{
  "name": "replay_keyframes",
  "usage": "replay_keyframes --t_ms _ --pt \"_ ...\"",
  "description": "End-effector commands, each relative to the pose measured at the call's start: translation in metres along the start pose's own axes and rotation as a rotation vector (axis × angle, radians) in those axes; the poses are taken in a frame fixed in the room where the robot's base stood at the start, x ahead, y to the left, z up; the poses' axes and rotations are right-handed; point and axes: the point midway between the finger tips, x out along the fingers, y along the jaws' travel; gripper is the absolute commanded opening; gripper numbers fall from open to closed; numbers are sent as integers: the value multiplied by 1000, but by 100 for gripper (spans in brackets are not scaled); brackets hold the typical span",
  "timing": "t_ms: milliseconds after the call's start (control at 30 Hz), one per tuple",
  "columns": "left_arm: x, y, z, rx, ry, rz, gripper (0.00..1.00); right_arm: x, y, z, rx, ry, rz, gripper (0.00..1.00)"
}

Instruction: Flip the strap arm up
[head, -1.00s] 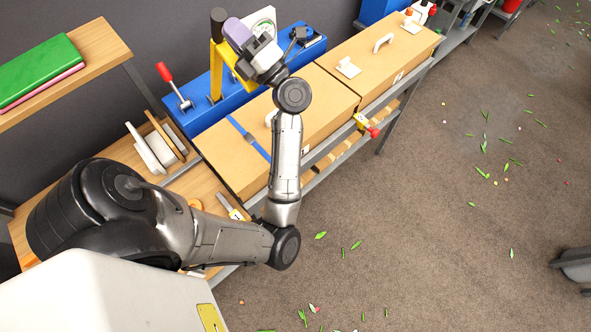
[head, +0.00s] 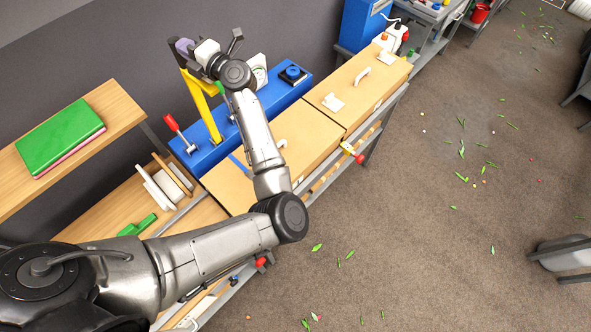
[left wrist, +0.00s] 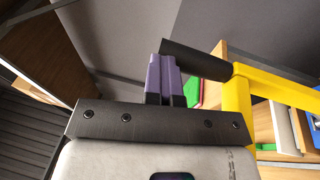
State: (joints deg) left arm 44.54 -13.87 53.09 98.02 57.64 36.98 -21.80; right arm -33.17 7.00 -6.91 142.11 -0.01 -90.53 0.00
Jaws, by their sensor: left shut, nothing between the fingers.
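The strap arm (head: 205,110) is a yellow bar rising from the blue bench unit (head: 228,135). It stands raised, leaning left in the head view. Its black grip (head: 172,44) is at the top end. My left gripper (head: 184,46) has purple fingers and is shut and empty, close beside the grip. In the left wrist view the purple fingertips (left wrist: 164,72) are together, right against or just beside the black grip (left wrist: 196,62); I cannot tell if they touch. The yellow bar (left wrist: 268,86) runs off to the right there. My right gripper is not in view.
A red-handled lever (head: 171,122) stands left of the strap arm. A green book (head: 60,138) lies on the wooden shelf.

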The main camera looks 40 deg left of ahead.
Motion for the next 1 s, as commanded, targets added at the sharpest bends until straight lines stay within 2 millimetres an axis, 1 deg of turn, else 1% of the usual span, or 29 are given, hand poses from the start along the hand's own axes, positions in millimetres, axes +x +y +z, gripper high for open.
replay_keyframes --t_ms 33,100,767,867,1000 --pt "7 -8 3 4 -11 -13 0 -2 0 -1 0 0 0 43" --pt "8 -9 5 4 -15 -18 0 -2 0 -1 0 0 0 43" --pt "8 -12 6 6 -18 -21 0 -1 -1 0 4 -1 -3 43" --pt "7 -10 6 5 -17 -22 0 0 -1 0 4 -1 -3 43" --pt "3 2 6 1 -17 -24 0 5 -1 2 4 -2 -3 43"
